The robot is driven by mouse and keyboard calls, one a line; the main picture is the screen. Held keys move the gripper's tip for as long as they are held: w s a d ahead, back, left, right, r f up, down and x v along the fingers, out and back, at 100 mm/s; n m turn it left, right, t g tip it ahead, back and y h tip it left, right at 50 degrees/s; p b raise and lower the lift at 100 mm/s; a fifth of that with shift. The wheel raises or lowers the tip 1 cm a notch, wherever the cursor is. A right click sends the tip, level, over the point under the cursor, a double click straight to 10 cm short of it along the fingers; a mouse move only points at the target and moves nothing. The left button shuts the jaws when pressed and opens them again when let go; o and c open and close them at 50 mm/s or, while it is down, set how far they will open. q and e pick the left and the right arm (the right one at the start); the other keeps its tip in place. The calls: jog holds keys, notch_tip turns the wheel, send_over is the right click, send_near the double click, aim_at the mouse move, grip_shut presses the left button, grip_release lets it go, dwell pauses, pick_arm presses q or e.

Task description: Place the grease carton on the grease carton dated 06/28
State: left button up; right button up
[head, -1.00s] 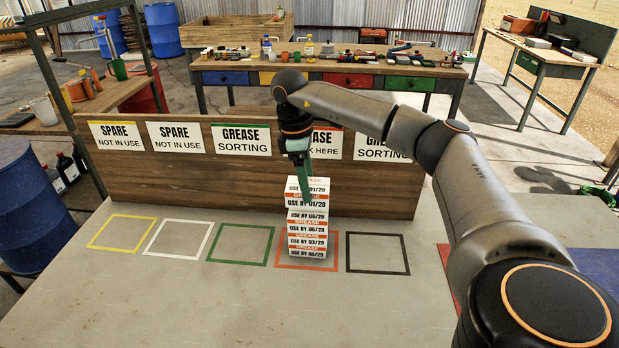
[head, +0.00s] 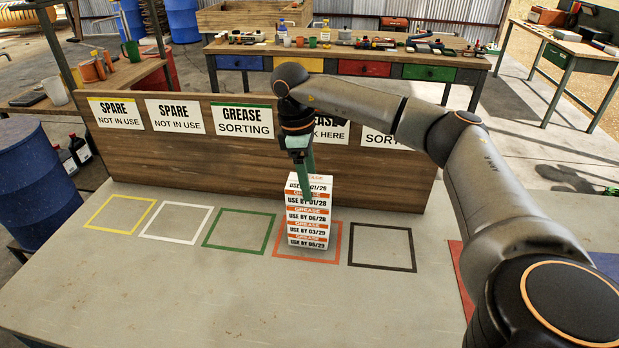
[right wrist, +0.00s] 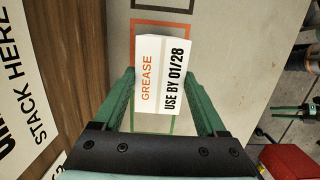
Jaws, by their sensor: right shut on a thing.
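My right gripper (head: 306,193) is shut on a white grease carton (head: 320,187) with an orange band, dated 01/28. In the right wrist view the green fingers (right wrist: 161,80) flank this carton (right wrist: 160,62), its label facing up. It sits upright on top of the stack, directly above the grease carton dated 06/28 (head: 307,219), with no clear gap between them. Below are cartons dated 03/29 (head: 306,231) and 05/29 (head: 306,243). The stack stands inside the orange-red outline (head: 336,252) on the table. My left gripper is out of view.
Empty yellow (head: 90,224), white (head: 146,236), green (head: 206,243) and black (head: 352,263) outlines lie on the table (head: 200,300). A wooden board (head: 190,165) with signs stands behind the stack. The table front is clear.

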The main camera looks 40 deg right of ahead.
jog(key=shift+f, duration=0.15)
jog(key=o, duration=1.4)
jog(key=shift+r, duration=0.25)
jog(key=r, duration=0.4)
jog(key=w+r, duration=0.1)
jog(key=r, duration=0.1)
jog(key=shift+a+r, duration=0.2)
jog(key=shift+a, duration=0.1)
jog(key=shift+w+a+r+p, duration=0.15)
jog(key=shift+r+p, duration=0.3)
jog(key=shift+r, duration=0.9)
jog(key=shift+w+a+r+p, duration=0.1)
jog(key=shift+r+p, duration=0.3)
jog(key=shift+r, duration=0.9)
